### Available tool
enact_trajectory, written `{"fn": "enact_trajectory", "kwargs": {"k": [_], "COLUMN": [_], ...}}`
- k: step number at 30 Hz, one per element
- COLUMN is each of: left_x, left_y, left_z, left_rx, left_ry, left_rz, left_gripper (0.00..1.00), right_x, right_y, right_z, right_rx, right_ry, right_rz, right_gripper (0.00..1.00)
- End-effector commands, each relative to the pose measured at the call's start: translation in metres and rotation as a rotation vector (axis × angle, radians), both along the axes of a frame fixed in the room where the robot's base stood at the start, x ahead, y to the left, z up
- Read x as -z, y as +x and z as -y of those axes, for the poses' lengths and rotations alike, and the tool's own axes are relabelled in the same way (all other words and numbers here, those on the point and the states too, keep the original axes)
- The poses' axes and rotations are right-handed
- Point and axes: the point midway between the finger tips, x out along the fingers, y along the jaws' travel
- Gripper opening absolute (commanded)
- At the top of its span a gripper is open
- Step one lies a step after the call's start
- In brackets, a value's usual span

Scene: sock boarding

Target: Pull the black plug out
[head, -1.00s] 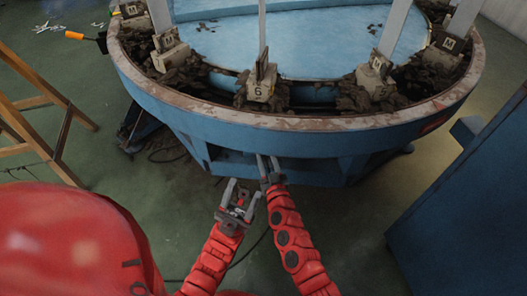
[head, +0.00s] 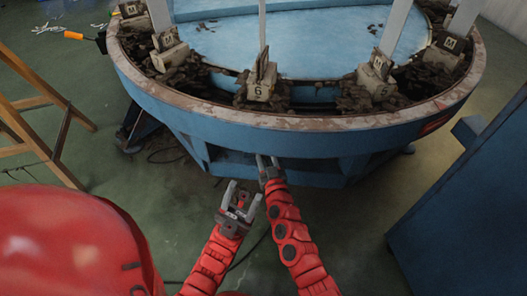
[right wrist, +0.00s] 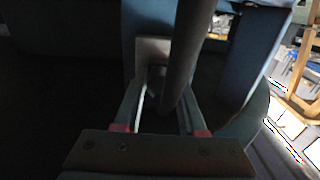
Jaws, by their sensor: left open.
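My right gripper (head: 268,164) reaches under the rim of the round blue machine (head: 290,140), at an opening in its base. In the right wrist view, its two fingers (right wrist: 156,100) stand on either side of a dark rounded thing (right wrist: 156,84) in front of a pale plate (right wrist: 153,50). This may be the black plug, but shadow hides its outline and whether the fingers grip it. A thick dark tube (right wrist: 190,55) crosses in front of the plate. My left gripper (head: 241,201) is open and empty, to the left of and nearer than the right one.
A blue cabinet (head: 465,205) stands on the right. A wooden frame (head: 40,130) stands on the left, and a red rounded body (head: 70,240) fills the lower left. Thin cables lie on the green floor (head: 350,235), which has clear room in front of the cabinet.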

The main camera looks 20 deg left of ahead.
Motion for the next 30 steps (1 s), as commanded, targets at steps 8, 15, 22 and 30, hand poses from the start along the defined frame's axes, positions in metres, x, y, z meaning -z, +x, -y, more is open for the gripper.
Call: {"fn": "enact_trajectory", "kwargs": {"k": [8, 15, 22, 30], "left_x": [0.009, 0.015, 0.016, 0.014], "left_y": [0.0, 0.0, 0.0, 0.0], "left_z": [-0.001, -0.001, -0.002, -0.002], "left_rx": [-0.003, -0.005, -0.006, -0.007], "left_ry": [-0.006, -0.009, -0.009, -0.009], "left_rz": [-0.001, 0.0, -0.001, -0.002], "left_gripper": [0.5, 0.5, 0.5, 0.5], "right_x": [0.006, 0.007, 0.007, 0.008], "right_y": [0.005, 0.009, 0.011, 0.009], "right_z": [-0.003, -0.006, -0.007, -0.005], "right_rx": [0.0, 0.001, 0.001, 0.001], "right_ry": [0.001, 0.001, 0.001, 0.001], "right_rz": [0.0, 0.002, 0.002, 0.001], "right_gripper": [0.4, 0.4, 0.4, 0.4]}}
